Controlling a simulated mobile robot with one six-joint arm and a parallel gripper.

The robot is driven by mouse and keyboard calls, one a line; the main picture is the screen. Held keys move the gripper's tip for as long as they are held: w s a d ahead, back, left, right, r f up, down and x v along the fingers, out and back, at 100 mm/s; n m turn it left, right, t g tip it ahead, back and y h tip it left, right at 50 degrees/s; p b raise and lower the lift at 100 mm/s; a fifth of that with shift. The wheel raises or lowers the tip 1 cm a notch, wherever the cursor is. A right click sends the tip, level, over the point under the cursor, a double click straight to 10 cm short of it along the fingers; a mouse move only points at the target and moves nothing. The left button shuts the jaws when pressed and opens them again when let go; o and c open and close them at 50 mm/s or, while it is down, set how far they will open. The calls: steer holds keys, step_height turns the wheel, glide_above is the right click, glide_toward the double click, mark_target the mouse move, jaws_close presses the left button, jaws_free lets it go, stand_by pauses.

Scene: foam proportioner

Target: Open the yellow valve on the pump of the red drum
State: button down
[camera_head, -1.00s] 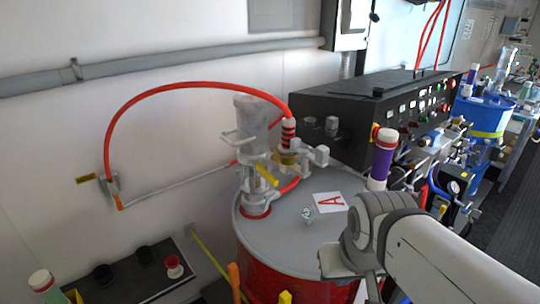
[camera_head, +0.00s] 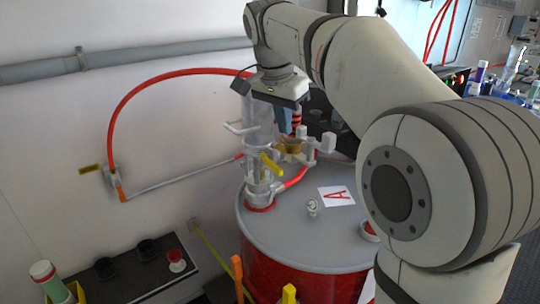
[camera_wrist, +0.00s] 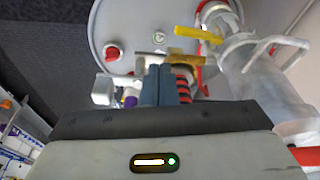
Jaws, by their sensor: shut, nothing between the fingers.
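The red drum (camera_head: 300,275) stands at centre in the head view, with a grey lid. Its pump (camera_head: 258,140) rises from the back of the lid, with a translucent upper cylinder. The yellow valve handle (camera_head: 271,164) sticks out from the pump's side; in the wrist view the handle (camera_wrist: 198,34) lies to the upper right of my fingers. My gripper (camera_head: 284,125) is shut and empty, pointing down above the pump's brass fitting (camera_head: 291,145). In the wrist view its blue fingertips (camera_wrist: 160,75) are together, beside the red-and-black hose end (camera_wrist: 185,84). Contact cannot be told.
A red hose (camera_head: 140,95) arches from the wall to the pump. A white card marked A (camera_head: 336,196) and a small gauge-like fitting (camera_head: 312,206) lie on the lid. My arm hides much of the right side.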

steer(key=w+a+r+m, duration=0.1)
steer(key=w+a+m, duration=0.1)
steer(key=w+a, duration=0.2)
glide_toward(277, 168)
steer(key=shift+h, duration=0.3)
steer(key=x, duration=0.5)
steer(key=shift+w+f, duration=0.2)
steer(key=shift+w, duration=0.25)
steer(key=shift+a+f, duration=0.1)
steer(key=shift+f, duration=0.5)
steer(key=shift+s+f+b, duration=0.15)
steer(key=shift+f+b, duration=0.3)
steer(key=shift+b, duration=0.3)
steer(key=shift+r, duration=0.1)
steer(key=shift+r+p, duration=0.85)
steer(key=shift+r, duration=0.05)
